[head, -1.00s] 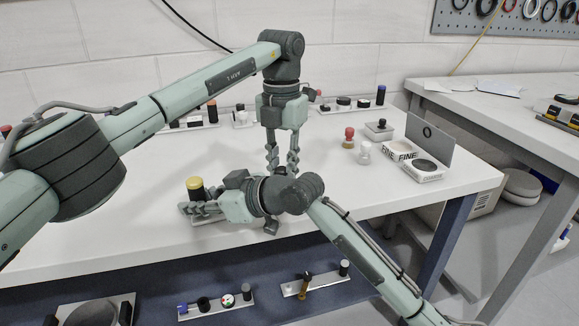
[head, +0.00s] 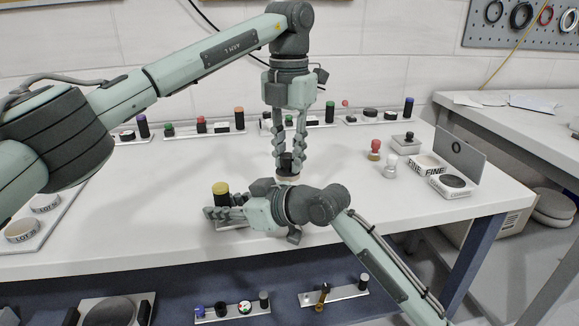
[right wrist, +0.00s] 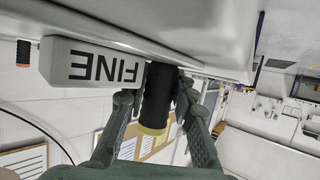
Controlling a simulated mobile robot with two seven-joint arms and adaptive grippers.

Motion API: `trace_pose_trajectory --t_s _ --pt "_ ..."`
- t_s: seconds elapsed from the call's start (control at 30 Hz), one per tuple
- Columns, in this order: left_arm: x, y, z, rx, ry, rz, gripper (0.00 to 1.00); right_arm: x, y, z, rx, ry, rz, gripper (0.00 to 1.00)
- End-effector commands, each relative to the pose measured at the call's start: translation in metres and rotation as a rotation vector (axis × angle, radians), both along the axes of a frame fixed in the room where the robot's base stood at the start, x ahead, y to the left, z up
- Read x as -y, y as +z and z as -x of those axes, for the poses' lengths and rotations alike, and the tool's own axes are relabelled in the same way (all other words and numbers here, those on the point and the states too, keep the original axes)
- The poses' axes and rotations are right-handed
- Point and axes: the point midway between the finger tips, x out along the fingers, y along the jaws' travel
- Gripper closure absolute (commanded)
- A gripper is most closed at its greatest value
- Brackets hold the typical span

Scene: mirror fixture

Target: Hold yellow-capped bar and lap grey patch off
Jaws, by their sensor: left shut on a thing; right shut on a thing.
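The yellow-capped bar (head: 221,188) is a black upright post with a yellow top, at the left of the table's front. My right gripper (head: 225,213) is shut around it. In the right wrist view the bar (right wrist: 157,95) sits between both fingers, and the picture is upside down. My left gripper (head: 288,158) points down to the right of the bar. It is shut on a dark handled piece (head: 286,168) with a pale base, partly hidden by my right arm. A white block lettered FINE (right wrist: 95,65) shows beside the bar in the right wrist view. I cannot make out a grey patch.
White boxes lettered FINE (head: 428,164), red (head: 375,146) and white (head: 391,166) knobs and an upright grey panel (head: 461,154) stand on the right. Racks of posts (head: 205,128) line the back. A LOT tray (head: 48,222) lies on the left. The middle-left table is clear.

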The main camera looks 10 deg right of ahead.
Motion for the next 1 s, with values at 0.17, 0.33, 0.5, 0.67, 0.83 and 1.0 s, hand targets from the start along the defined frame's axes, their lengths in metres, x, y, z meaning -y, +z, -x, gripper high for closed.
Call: trace_pose_trajectory --t_s 0.17,0.33,0.5,0.67,0.83,1.0 --pt "0.001 0.017 0.000 0.001 0.000 0.001 1.00 0.000 0.001 0.000 0.001 0.000 0.000 1.00" --pt "0.000 0.023 0.000 0.001 -0.001 0.001 1.00 0.000 0.001 0.000 0.001 0.000 0.000 1.00" --pt "0.000 0.023 0.000 0.001 -0.001 0.001 1.00 0.000 0.001 0.000 0.001 0.000 0.000 1.00" --pt "0.000 0.023 0.000 0.001 -0.001 0.001 1.00 0.000 0.001 0.000 0.001 0.001 0.000 1.00" --pt "0.000 0.023 0.000 0.001 -0.001 0.001 1.00 0.000 0.001 0.000 0.001 0.001 0.000 0.67" --pt "0.000 0.023 0.000 0.001 -0.001 0.001 1.00 0.000 0.000 0.000 0.000 0.001 -0.001 0.51"
